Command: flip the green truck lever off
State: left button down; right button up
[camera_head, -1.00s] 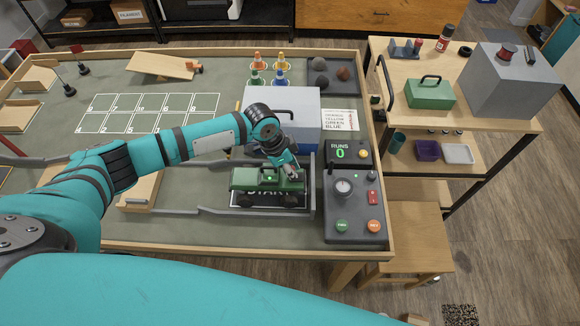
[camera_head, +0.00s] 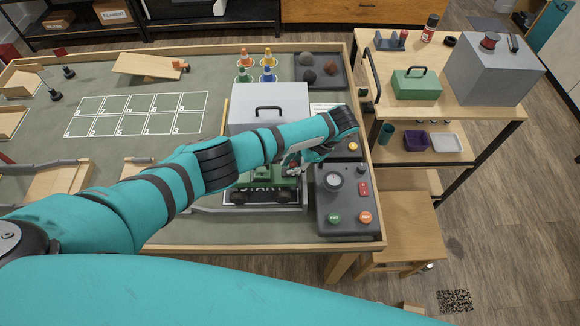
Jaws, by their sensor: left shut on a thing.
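The green truck (camera_head: 262,191) stands on the dark START pad (camera_head: 232,208) at the table's right side. My left arm crosses over it from the left, and my left gripper (camera_head: 297,167) points down at the truck's top right end. Its fingers are shut on some part of the truck. The lever is too small and too covered by the gripper to make out. The arm and wrist hide part of the truck's top. My right gripper is not in view.
A grey control box (camera_head: 345,205) with a dial, a red switch and green and orange buttons stands just right of the truck. A grey case (camera_head: 268,98) with a handle is behind it. Low rails (camera_head: 225,211) border the pad. Coloured cones (camera_head: 268,73) stand farther back.

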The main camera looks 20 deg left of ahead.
pick_arm(q)
jog(key=shift+w+d+f+y+b, duration=0.1)
jog(key=shift+d+f+y+b, duration=0.1)
jog(key=shift+y+b, duration=0.6)
jog(key=shift+r, duration=0.1)
jog(key=c, duration=1.1)
grip_release()
jog(key=shift+c, duration=0.2)
jog(key=shift+r, duration=0.1)
jog(key=v, duration=1.1)
jog(key=shift+w+d+r, duration=0.25)
jog(key=shift+d, duration=0.05)
jog(key=shift+g, duration=0.3)
